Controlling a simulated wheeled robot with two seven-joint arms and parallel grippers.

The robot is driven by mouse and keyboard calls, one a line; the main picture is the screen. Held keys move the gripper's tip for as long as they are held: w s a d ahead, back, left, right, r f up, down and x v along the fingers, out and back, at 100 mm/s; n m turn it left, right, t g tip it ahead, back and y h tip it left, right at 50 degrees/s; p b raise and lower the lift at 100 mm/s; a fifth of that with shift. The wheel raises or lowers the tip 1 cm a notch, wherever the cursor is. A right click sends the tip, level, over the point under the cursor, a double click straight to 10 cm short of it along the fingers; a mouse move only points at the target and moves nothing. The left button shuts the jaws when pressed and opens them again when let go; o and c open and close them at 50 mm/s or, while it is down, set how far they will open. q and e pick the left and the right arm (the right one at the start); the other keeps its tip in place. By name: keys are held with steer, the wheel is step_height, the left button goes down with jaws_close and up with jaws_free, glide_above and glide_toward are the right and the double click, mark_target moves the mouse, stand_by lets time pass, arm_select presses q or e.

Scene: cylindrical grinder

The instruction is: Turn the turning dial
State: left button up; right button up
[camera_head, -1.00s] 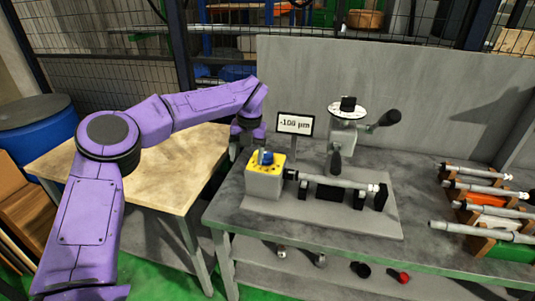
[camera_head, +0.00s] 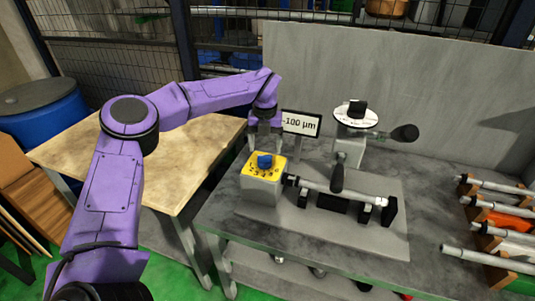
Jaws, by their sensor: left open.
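A blue knob (camera_head: 264,161) sits on the yellow, marked top of a grey box (camera_head: 262,186) at the left end of the grinder; it looks like the turning dial. My left gripper (camera_head: 265,143) points down just above and behind the knob. Its two fingers are apart and nothing shows between them. I cannot tell whether a fingertip touches the knob. A small display (camera_head: 301,123) behind reads -100 µm. My right gripper is not in view.
A white disc with a black knob (camera_head: 357,113) and a dark handle (camera_head: 337,178) stand right of the display. A metal shaft (camera_head: 345,195) lies across the grinder. Several shafts rest on a rack (camera_head: 480,230) at right. A wooden table (camera_head: 130,165) stands left.

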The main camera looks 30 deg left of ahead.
mark_target(264, 155)
arm_select(q)
steer(key=f, duration=0.3)
steer(key=f+p, duration=0.1)
steer(key=f, duration=0.1)
steer(key=shift+w+a, duration=0.1)
steer(key=shift+a, duration=0.3)
steer(key=shift+w+d+f, duration=0.1)
steer(key=shift+d+f, duration=0.05)
steer(key=shift+f, duration=0.25)
steer(key=shift+r, duration=0.1)
steer(key=c, duration=1)
